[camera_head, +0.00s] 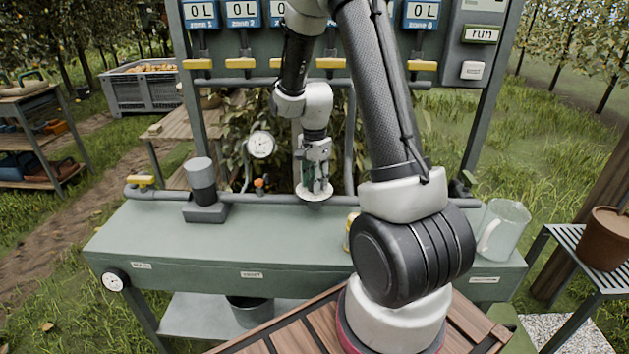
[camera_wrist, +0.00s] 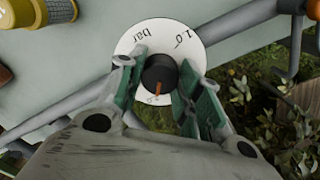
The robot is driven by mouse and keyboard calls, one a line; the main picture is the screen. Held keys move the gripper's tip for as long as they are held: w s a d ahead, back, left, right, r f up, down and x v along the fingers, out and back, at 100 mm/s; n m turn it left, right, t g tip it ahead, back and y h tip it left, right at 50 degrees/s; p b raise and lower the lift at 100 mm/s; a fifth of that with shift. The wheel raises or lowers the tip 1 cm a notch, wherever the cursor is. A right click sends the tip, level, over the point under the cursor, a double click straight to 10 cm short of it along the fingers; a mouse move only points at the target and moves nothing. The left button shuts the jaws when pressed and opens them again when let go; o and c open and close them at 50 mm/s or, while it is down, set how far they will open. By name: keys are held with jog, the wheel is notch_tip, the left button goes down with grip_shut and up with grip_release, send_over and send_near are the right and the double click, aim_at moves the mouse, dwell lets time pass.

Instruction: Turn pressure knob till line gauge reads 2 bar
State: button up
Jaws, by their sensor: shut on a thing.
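The pressure knob (camera_wrist: 159,74) is a small black cap with an orange mark, on a white round dial (camera_wrist: 180,28) printed with "bar" and "1.0". In the wrist view the orange mark points down the picture. My gripper (camera_wrist: 160,84) has its green fingers on both sides of the knob, shut on it. In the head view my gripper (camera_head: 315,178) reaches down to the white dial (camera_head: 314,193) at the bench's back pipe, and hides the knob. The line gauge (camera_head: 261,144) is a round white dial to the left of my gripper. Its needle is too small to read.
A grey pipe (camera_head: 240,197) runs along the back of the green bench (camera_head: 200,244). A grey cylinder (camera_head: 202,182) stands at left and a clear jug (camera_head: 503,228) at right. A yellow ribbed part (camera_wrist: 45,12) shows in the wrist view. Yellow-handled valves (camera_head: 240,63) hang above. The bench's left-middle is clear.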

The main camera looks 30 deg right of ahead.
jog(key=shift+m, duration=0.4)
jog(key=o, duration=1.1)
jog(key=shift+c, duration=0.2)
jog(key=shift+r, duration=0.1)
notch_tip(320, 180, up, 12)
